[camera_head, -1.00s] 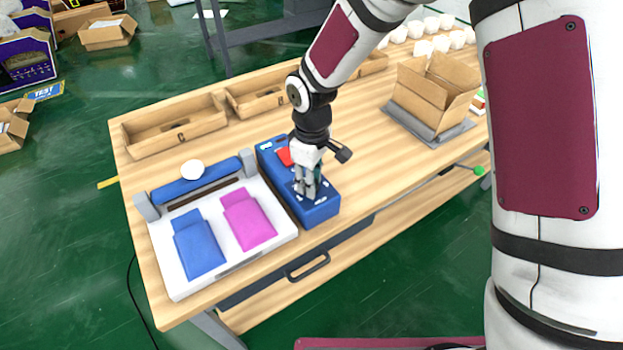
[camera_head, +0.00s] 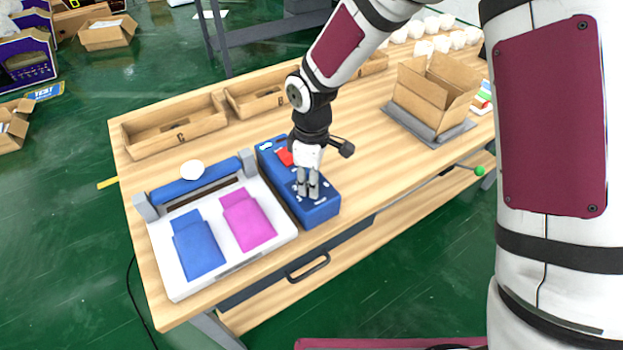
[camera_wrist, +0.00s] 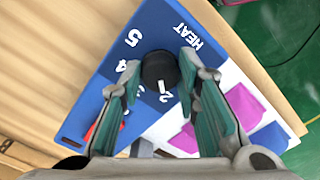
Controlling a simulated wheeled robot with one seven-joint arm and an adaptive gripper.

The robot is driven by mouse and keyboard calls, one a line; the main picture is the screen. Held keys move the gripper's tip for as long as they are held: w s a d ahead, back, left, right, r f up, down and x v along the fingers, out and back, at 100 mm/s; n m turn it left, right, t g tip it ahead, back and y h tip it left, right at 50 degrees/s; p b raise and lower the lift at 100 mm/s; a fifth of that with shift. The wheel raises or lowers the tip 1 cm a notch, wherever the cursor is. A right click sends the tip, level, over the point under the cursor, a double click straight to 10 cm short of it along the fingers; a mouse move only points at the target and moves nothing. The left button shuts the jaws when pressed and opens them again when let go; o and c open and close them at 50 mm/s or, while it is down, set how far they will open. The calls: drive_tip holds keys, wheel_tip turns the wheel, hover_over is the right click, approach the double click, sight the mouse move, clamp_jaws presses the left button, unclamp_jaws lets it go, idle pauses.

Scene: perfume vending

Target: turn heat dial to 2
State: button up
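The heat dial (camera_wrist: 160,68) is a round black knob on the blue control box (camera_head: 325,210). In the wrist view its white mark points at the printed 2. The word HEAT and the numbers 5 and 4 are also readable around it; part of the scale is hidden by my left finger. My gripper (camera_wrist: 160,60) is over the box with its green-padded fingers spread, one on each side of the dial. A narrow gap shows beside the dial at the left finger; contact at the right finger cannot be told. In the head view my gripper (camera_head: 308,190) hides the dial.
Left of the box is a white press tray (camera_head: 180,285) with a blue pouch (camera_head: 198,250), a pink pouch (camera_head: 247,220) and a blue roller (camera_head: 198,183). Wooden trays (camera_head: 175,127) stand behind. An open cardboard box (camera_head: 430,95) is at the right. Bare table lies between.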

drive_tip(key=o, duration=0.5)
drive_tip(key=shift+c, duration=0.2)
wheel_tip(320, 180, up, 12)
idle(0.5)
